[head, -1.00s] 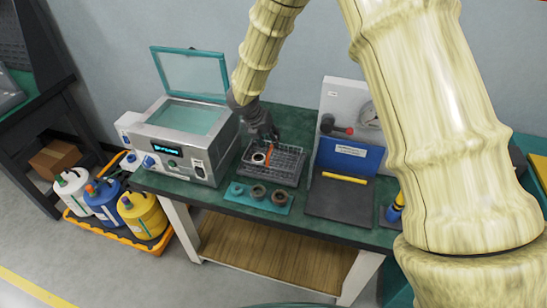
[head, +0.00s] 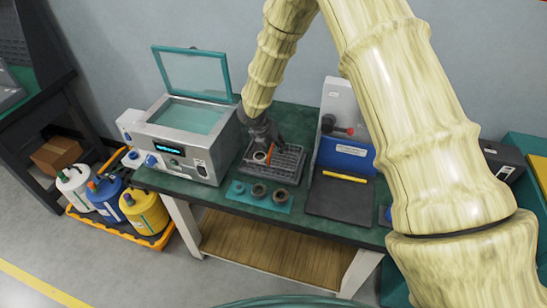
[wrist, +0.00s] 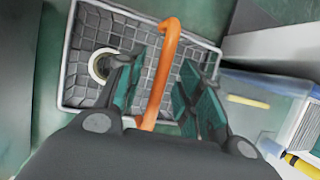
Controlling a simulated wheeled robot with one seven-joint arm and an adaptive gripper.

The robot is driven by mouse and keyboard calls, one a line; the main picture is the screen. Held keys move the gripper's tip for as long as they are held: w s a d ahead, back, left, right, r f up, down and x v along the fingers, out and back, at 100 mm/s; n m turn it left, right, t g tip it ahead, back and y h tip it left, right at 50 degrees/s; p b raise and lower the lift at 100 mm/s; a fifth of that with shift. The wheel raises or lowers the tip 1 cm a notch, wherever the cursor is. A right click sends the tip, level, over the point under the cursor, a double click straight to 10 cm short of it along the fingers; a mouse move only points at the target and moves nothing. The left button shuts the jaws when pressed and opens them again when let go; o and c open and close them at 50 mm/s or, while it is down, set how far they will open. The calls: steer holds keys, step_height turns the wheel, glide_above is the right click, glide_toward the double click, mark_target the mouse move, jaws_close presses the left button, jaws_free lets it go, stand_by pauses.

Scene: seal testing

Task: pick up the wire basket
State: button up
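The wire basket (head: 292,160) is a dark grey mesh tray on the green bench, with an orange handle (head: 269,153) rising over it. My gripper (head: 268,140) is just above the basket in the head view and hides part of it. In the wrist view the basket (wrist: 88,22) lies below my gripper (wrist: 160,88). The two teal-padded fingers are apart, on either side of the orange handle (wrist: 165,60), with visible gaps. A pale ring (wrist: 98,66) lies inside the basket near the left finger.
A grey bath machine (head: 185,145) with its teal lid raised stands left of the basket. A teal mat with several dark rings (head: 259,191) lies in front. A blue-and-grey fixture (head: 342,160) with a yellow bar stands at right. Coloured jugs (head: 145,212) sit on the floor.

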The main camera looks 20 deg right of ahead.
jaws_close()
steer(key=shift+w, duration=0.1)
steer(key=shift+r, duration=0.1)
step_height(320, 180, up, 10)
steer(key=shift+f+b, duration=0.15)
steer(key=shift+b, duration=1.1)
